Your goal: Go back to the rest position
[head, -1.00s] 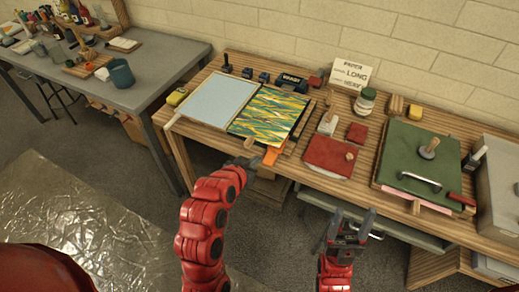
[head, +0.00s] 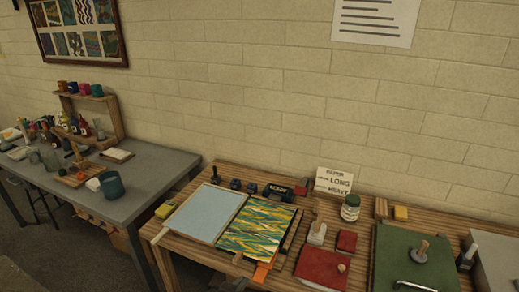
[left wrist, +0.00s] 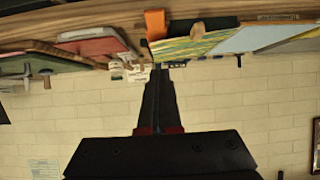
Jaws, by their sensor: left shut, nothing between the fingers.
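My left gripper (head: 234,284) shows only as a small dark piece at the bottom edge of the head view, in front of the wooden table's front edge. In the left wrist view its two dark fingers (left wrist: 158,72) are together with nothing between them. That view is upside down, with the table's things along the top and the wall below. My right gripper is out of view, and most of both arms is hidden below the frame.
The wooden table (head: 180,281) holds a pale blue tray (head: 207,212), marbled paper (head: 259,227), an orange piece (head: 261,273), a red board (head: 322,268) and a green board (head: 412,250). A grey table (head: 135,197) stands at left.

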